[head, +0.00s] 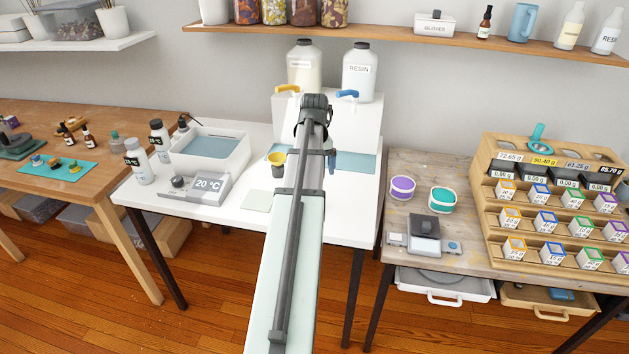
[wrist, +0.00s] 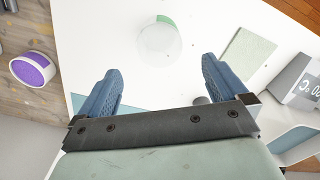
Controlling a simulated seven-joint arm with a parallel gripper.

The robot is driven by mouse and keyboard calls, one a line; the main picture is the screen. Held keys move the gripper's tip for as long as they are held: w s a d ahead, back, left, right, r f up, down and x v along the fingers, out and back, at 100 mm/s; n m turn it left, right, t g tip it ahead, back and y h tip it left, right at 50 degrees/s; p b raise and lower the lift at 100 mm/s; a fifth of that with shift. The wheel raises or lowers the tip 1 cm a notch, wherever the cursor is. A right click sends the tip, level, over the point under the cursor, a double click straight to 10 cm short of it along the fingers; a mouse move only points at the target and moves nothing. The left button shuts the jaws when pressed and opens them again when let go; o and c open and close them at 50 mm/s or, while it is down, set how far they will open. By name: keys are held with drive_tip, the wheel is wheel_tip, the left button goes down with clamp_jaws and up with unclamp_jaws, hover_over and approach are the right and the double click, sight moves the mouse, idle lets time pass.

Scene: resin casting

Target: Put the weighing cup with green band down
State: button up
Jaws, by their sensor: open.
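The weighing cup with green band (wrist: 158,46) shows in the wrist view as a clear round cup with a green patch at its rim. It appears to stand on the white table (wrist: 110,35). My gripper (wrist: 160,70) is open, with its two blue fingers apart and nothing held between them. The cup lies just beyond the fingertips, roughly centred between them; I see no finger touching it. In the head view my arm hides the cup, and only one blue finger shows clearly.
A pale green square mat (head: 257,201) lies on the white table near the scale-like 20 °C unit (head: 208,186). A dark cup with yellow rim (head: 278,163) stands left of my arm. Resin bottles (head: 359,75) stand behind. Purple (head: 402,188) and teal (head: 443,199) tubs are on the right table.

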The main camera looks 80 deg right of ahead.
drive_tip(key=shift+r, duration=1.25)
